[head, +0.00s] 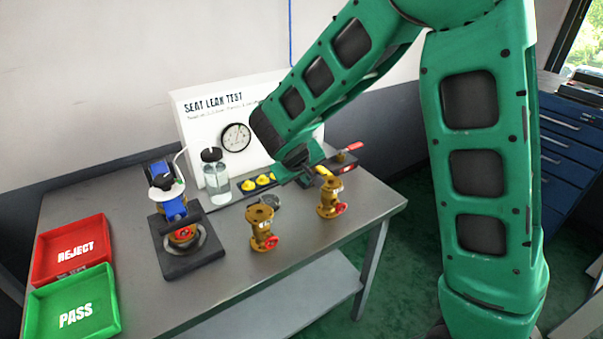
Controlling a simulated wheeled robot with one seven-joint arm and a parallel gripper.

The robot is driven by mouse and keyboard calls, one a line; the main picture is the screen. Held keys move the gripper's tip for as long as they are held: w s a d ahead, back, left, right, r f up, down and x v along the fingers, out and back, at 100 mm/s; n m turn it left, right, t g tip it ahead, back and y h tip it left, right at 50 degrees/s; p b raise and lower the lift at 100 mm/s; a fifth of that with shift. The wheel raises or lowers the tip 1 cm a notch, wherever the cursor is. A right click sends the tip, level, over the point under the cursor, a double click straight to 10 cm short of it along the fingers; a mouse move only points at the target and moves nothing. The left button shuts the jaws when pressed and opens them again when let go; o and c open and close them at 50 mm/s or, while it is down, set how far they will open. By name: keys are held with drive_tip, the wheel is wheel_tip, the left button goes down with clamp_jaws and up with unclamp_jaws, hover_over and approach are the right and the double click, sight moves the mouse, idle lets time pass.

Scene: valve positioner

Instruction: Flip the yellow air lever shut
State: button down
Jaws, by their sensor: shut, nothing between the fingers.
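The yellow lever (324,171) shows as a small yellow bar at the right part of the bench, just behind the right brass valve and beside a dark block (344,163) with a red lever (349,148). Its exact angle is too small to tell. My gripper (308,180) is shut and empty at the end of my green arm. It is close to the left of the yellow lever. Whether they touch cannot be told. My arm hides part of the test panel behind.
Two brass valves with red handwheels (262,228) (331,198) stand at the bench front. A clamped valve fixture (180,262), glass bottle (215,172) and yellow knobs (262,180) are left of my gripper. Red (70,230) and green (50,300) trays lie far left.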

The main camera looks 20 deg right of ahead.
sight(320, 169)
drive_tip(key=shift+w+d+f, duration=0.1)
drive_tip(key=shift+w+d, duration=0.15)
drive_tip(key=shift+d, duration=0.4)
drive_tip(key=shift+w+d, duration=0.25)
drive_tip(key=shift+d, duration=0.45)
drive_tip(key=shift+w+d+f, duration=0.1)
drive_tip(key=shift+w+d, duration=0.15)
drive_tip(key=shift+d, duration=0.4)
drive_tip(key=shift+a, duration=0.15)
drive_tip(key=shift+d, duration=0.2)
